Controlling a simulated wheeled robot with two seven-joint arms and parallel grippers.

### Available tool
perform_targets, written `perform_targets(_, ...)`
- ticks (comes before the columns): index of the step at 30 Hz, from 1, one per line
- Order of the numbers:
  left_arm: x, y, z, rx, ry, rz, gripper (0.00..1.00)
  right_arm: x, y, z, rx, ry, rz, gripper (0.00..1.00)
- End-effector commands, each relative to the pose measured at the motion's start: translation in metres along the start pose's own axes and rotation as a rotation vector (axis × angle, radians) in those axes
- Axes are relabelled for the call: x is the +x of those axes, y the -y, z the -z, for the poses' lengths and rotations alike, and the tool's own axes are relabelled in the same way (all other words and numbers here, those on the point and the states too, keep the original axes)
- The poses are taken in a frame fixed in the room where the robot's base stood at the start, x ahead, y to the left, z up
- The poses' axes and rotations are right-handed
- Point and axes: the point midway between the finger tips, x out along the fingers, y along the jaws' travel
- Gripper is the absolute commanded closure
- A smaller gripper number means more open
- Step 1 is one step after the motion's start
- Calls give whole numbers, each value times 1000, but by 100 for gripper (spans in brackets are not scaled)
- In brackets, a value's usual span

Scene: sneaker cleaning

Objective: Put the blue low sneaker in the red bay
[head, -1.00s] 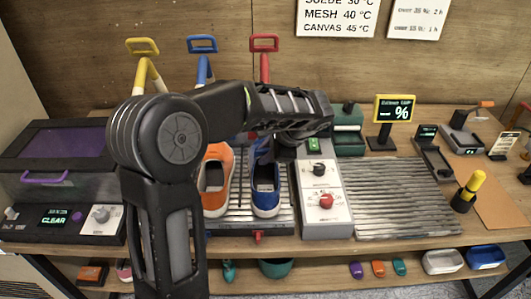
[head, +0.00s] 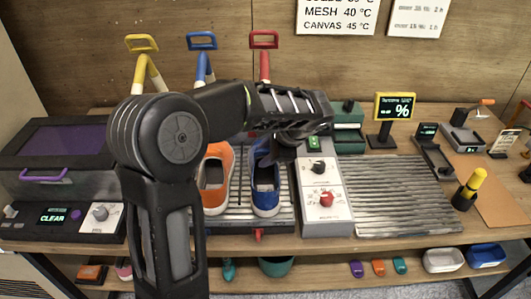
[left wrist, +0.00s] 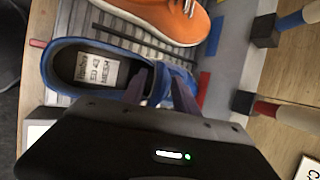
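The blue low sneaker (head: 265,188) sits on a slatted metal rack (head: 240,223), toe away from me, just right of an orange sneaker (head: 215,180). In the left wrist view, the blue sneaker (left wrist: 62,68) shows its open collar and a white insole label. My left gripper (head: 288,152) is over the far part of the blue sneaker, partly hidden by my arm. Its dark fingers (left wrist: 150,84) are close to the sneaker's front part; whether they grip it is unclear. A red handle (head: 264,41) stands behind the rack; the red bay itself is hard to make out.
Blue (head: 202,42) and yellow (head: 141,45) handles stand left of the red one. A control box (head: 325,205) with a red knob borders the rack on the right, beside a ribbed mat (head: 405,195). A purple-lidded box (head: 60,137) is at left.

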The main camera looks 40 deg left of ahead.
Motion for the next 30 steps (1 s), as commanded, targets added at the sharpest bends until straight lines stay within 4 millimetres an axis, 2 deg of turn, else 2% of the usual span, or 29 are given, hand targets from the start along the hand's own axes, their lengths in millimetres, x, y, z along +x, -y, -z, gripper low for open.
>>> perform_targets(4, 0, 0, 0, 0, 0, -1, 52, 0, 0, 0, 0, 0, 0, 64)
perform_targets(14, -1, -1, 0, 0, 0, -1, 52, 0, 1, 1, -2, -2, 2, 64)
perform_targets(17, -10, 0, 1, 0, -1, 1, 52, 2, 0, 1, -2, -2, 3, 64)
perform_targets(27, -64, 0, 1, -1, -2, 1, 52, 7, -2, 2, -3, -4, 5, 64)
perform_targets(30, -74, 0, 1, 0, -2, 0, 52, 8, -2, 2, -4, -4, 5, 64)
